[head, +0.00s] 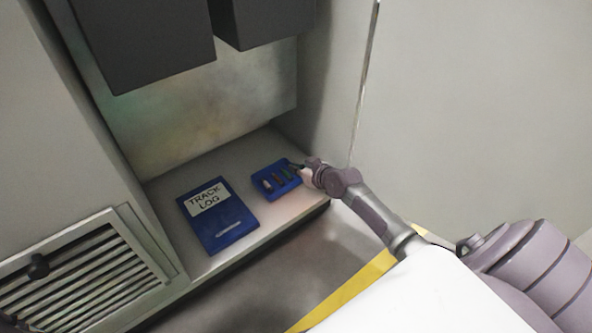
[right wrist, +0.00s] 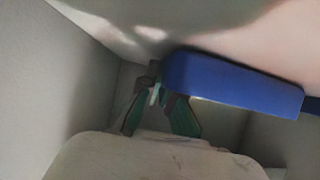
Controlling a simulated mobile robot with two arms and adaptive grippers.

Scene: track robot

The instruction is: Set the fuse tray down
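The fuse tray (head: 277,180) is a small blue tray with several coloured fuses in it. In the head view it is at the right end of the pale shelf (head: 240,235), level or nearly so. I cannot tell whether it rests on the shelf or hovers just above it. My right gripper (head: 301,168) is at the tray's right end. In the right wrist view the fingers (right wrist: 160,88) close together at the end of the blue tray (right wrist: 235,84), apparently on its end tab. The fingertips are partly hidden. My left gripper is out of view.
A blue book marked TRACK LOG (head: 217,216) lies on the shelf left of the tray. Dark boxes (head: 150,45) hang above the shelf. A wall (head: 335,90) rises close on the right. A louvred vent (head: 80,275) is at lower left.

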